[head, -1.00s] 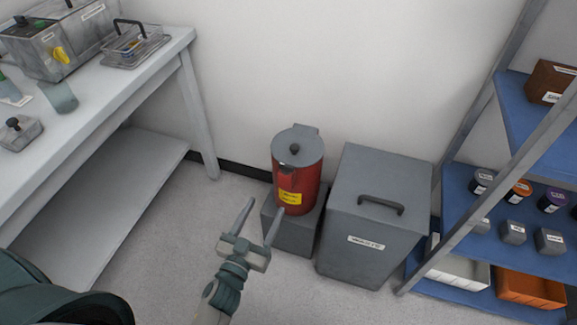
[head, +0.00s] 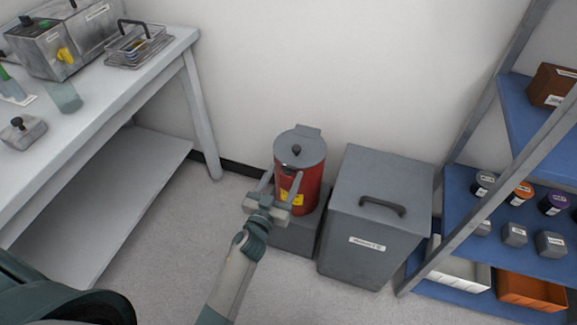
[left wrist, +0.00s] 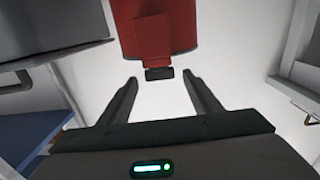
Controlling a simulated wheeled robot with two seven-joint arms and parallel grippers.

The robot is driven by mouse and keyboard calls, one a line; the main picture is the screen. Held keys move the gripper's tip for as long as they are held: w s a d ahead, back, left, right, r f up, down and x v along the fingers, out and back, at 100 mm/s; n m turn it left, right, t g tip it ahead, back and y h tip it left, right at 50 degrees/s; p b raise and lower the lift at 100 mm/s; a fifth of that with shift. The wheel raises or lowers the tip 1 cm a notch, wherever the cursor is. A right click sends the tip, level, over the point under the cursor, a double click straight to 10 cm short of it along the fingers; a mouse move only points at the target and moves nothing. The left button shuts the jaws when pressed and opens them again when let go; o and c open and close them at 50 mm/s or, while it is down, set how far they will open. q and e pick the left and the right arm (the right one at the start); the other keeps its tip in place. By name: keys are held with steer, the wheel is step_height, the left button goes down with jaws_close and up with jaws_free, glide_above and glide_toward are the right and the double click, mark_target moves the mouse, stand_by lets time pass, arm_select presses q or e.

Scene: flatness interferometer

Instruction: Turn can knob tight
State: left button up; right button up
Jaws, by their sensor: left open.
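I cannot tell whether that part is the lid knob. My right gripper is not in view.
A grey bin (head: 375,225) with a dark handle stands close right of the can. The grey block (head: 292,237) is under the can. A workbench (head: 120,85) is at left, a blue shelf unit (head: 465,195) at right. The floor left of the can is clear.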

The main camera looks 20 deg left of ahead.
mark_target(288, 168)
arm_select(q)
steer(key=shift+w+d, duration=0.15)
steer(key=shift+w, duration=1.85)
steer(key=c, duration=1)
